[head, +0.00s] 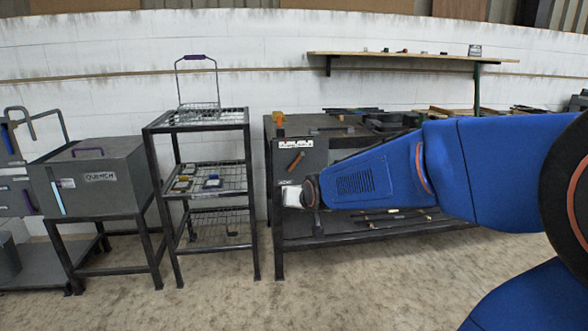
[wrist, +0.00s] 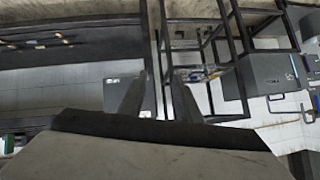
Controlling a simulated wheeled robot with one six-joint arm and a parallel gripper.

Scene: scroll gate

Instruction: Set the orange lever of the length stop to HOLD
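Two orange parts show on the dark bench (head: 345,238) in the head view. A small orange upright piece (head: 279,119) stands at its left top corner. An orange-brown bar (head: 295,161) lies tilted on the front panel, below a white label (head: 289,144). I cannot tell for sure which is the length stop's lever, and I cannot read HOLD. My gripper (wrist: 158,80) is open and empty in the wrist view, its two grey fingers apart. In the head view, it is mostly hidden at the arm's end, below the bar. No orange lever is clear in the wrist view.
A wire rack (head: 205,168) with blue and yellow items stands left of the bench; it also shows in the wrist view (wrist: 200,48). A grey QUENCH box (head: 100,178) stands farther left. A wall shelf (head: 410,57) hangs above the bench. The floor in front is clear.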

